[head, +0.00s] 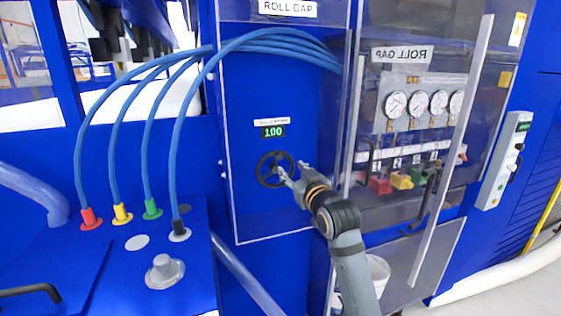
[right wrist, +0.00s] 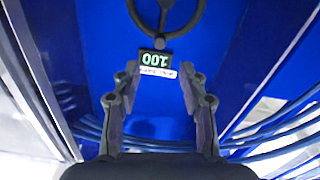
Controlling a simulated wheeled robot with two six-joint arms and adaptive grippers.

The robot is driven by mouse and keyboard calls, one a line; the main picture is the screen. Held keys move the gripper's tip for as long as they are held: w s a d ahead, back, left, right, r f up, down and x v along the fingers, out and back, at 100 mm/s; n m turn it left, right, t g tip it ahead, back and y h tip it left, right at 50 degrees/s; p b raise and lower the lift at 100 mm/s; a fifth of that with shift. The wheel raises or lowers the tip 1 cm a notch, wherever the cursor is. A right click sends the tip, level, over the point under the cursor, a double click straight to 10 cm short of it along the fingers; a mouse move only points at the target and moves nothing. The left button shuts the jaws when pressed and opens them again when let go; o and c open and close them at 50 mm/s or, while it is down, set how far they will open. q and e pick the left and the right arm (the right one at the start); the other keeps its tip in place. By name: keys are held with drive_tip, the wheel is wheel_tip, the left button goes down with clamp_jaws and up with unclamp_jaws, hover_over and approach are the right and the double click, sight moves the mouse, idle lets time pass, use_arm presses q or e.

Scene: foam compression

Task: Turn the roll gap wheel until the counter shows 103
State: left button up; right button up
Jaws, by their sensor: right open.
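In the right wrist view the wheel (right wrist: 164,35) is at the top edge, partly cut off. The counter (right wrist: 155,57) shows upside down there, between and beyond the two open fingers. Nothing is between the fingers. My left gripper is not in view.
A clear door (head: 430,90) with a long grey edge stands to the right of the wheel, in front of several gauges (head: 396,104) and coloured valve handles (head: 401,181). Several blue hoses (head: 178,140) arch from the left across the upper panel. A white bucket (head: 379,271) is low behind my right arm.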

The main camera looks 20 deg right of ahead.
sight(280, 157)
drive_tip(key=w+p, duration=0.1)
drive_tip(key=w, duration=0.3)
drive_tip(key=w+p, duration=0.2)
drive_tip(key=w, duration=0.3)
drive_tip(key=shift+w+a+r, duration=0.1)
drive_tip(key=shift+a, duration=0.1)
drive_tip(key=shift+w, duration=0.65)
clamp_jaws()
